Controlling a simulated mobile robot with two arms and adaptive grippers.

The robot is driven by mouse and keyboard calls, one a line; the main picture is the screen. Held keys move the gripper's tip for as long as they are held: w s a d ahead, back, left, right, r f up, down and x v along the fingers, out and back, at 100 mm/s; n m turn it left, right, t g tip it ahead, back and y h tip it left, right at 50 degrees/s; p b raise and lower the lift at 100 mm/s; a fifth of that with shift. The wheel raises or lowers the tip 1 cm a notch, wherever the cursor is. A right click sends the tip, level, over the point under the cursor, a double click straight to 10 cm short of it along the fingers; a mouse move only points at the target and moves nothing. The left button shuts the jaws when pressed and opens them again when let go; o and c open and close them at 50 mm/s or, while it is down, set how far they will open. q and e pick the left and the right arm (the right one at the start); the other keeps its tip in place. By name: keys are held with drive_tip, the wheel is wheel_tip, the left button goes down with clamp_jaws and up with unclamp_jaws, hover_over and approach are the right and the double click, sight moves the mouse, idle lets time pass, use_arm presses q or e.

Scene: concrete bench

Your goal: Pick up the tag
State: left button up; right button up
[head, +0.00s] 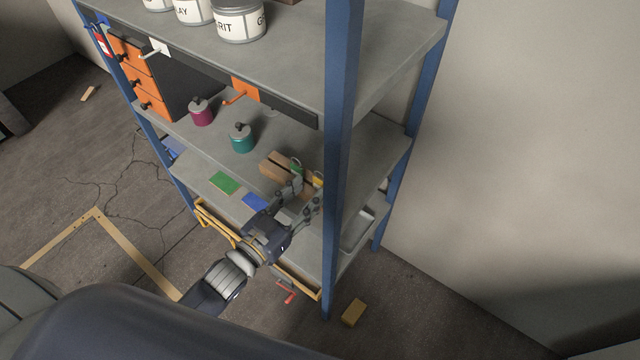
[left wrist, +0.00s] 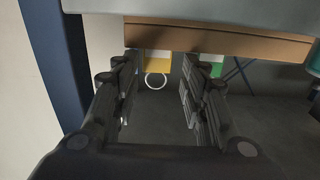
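A wooden holder (head: 274,171) stands on the middle shelf. A yellow and white tag (head: 318,181) shows at its right end. In the left wrist view this tag (left wrist: 157,64) has a pale ring and appears between my fingers. A green and white tag (head: 296,168) is at the same holder; it also shows in the left wrist view (left wrist: 215,68), partly hidden by a finger. My left gripper (head: 307,192) is open at the holder, its fingers either side of the yellow tag. Contact cannot be told. My right gripper is not in view.
A blue shelf post (head: 341,150) stands just right of my left gripper. A teal jar (head: 242,139) and a magenta jar (head: 201,112) stand left of the holder. Green (head: 224,183) and blue (head: 254,202) flat pieces lie on the shelf below. A yellow block (head: 353,312) is on the floor.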

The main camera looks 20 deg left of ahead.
sight(319, 182)
use_arm(q)
drive_tip(key=shift+w+d+r, duration=0.1)
drive_tip(key=shift+w+d, duration=0.1)
drive_tip(key=shift+w, duration=0.15)
drive_tip(key=x, duration=0.3)
drive_tip(key=shift+w+d+r+p, duration=0.1)
drive_tip(key=shift+w+d+p, duration=0.1)
drive_tip(key=shift+p, duration=0.2)
drive_tip(key=shift+w+d, duration=0.2)
drive_tip(key=shift+w, duration=0.3)
drive_tip(key=c, duration=0.6)
drive_tip(key=shift+o, duration=0.2)
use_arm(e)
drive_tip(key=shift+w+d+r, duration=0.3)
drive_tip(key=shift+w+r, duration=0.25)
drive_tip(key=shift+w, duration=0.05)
